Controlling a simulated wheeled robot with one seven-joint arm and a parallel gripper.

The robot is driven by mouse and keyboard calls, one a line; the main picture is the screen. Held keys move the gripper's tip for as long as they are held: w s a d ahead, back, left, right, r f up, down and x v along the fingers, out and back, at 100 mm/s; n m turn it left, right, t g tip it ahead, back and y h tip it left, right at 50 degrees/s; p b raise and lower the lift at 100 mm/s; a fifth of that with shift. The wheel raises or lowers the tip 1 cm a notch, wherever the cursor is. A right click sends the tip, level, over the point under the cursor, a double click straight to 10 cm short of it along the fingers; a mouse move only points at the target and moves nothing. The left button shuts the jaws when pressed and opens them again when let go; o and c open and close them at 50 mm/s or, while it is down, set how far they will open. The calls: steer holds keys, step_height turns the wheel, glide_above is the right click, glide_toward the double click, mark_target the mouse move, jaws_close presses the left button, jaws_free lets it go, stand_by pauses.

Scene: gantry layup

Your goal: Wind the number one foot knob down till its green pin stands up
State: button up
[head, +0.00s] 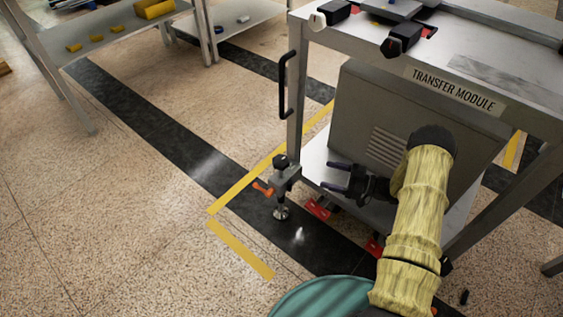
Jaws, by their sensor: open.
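The foot assembly stands at the near left corner of the grey cart marked TRANSFER MODULE (455,90). It has a black foot knob (280,161) on top, a grey bracket, an orange lever (263,188) pointing left, and a round metal foot pad (281,213) at the floor. I see no green pin and no readable number on it. My gripper (334,177) is open and empty, its dark fingers pointing left at the foot assembly. It is to the right of the knob and slightly lower in the picture, apart from it.
A black vertical handle (284,85) rises on the cart's left side above the knob. Red parts (318,207) lie low under the cart's lower shelf. Yellow floor tape (240,248) and open floor are at left. A shelf table (110,38) stands far left.

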mark_target(282, 162)
steer(key=b+x, duration=0.7)
steer(key=x, duration=0.9)
steer(key=shift+a+f, duration=0.15)
steer(key=shift+a, duration=0.05)
steer(key=shift+w+a, duration=0.2)
steer(key=shift+a, duration=0.25)
steer(key=c, duration=1)
